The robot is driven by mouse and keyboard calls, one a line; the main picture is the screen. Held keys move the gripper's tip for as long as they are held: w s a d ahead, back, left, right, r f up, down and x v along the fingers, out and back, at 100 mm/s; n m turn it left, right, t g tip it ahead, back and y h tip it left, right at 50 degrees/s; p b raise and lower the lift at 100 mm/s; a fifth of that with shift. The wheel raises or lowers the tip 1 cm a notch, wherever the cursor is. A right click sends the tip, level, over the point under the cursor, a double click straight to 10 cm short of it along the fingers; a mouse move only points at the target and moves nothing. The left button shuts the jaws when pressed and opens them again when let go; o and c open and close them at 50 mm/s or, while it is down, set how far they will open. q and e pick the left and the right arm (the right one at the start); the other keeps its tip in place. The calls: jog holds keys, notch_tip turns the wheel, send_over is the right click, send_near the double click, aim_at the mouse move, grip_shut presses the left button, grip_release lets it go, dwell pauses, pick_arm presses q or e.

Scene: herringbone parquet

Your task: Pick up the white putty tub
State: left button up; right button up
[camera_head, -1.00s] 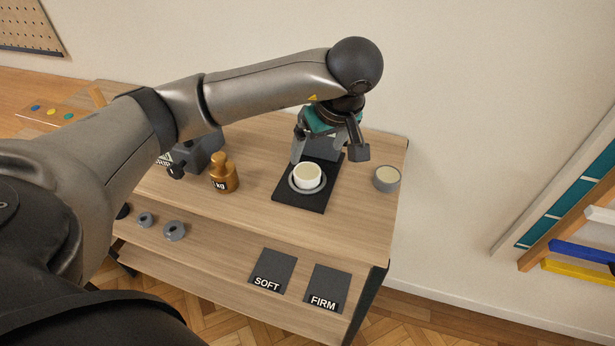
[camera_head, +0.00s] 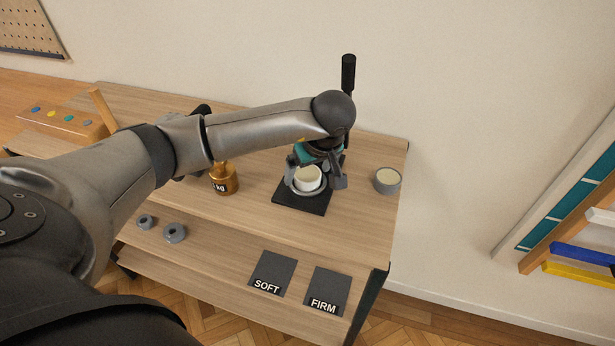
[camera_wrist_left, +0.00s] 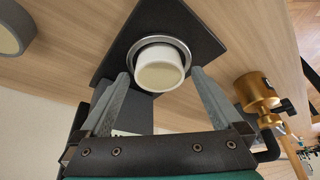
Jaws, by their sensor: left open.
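The white putty tub (camera_head: 308,178) stands in a grey ring on a black base plate (camera_head: 296,204) on the wooden bench. In the left wrist view the tub (camera_wrist_left: 160,72) shows its pale putty top. My left gripper (camera_head: 316,182) is open, its fingers low around the tub. In the left wrist view the open fingers (camera_wrist_left: 158,82) lie on either side of the tub, with gaps between them and it. The gripper hides part of the base plate and what stands behind it. My right gripper is not in view.
A grey tub (camera_head: 387,180) stands right of the base plate. A brass weight (camera_head: 223,178) stands to the left. Two grey rings (camera_head: 175,233) lie at the front left. Dark SOFT (camera_head: 273,272) and FIRM (camera_head: 325,289) pads lie in front. A black handle (camera_head: 348,75) rises behind my gripper.

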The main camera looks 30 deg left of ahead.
pick_arm(q)
jog(key=c, duration=1.5)
notch_tip(320, 180, up, 17)
jog(key=p, duration=0.1)
notch_tip(320, 180, up, 11)
jog(key=p, duration=0.4)
send_over(309, 175)
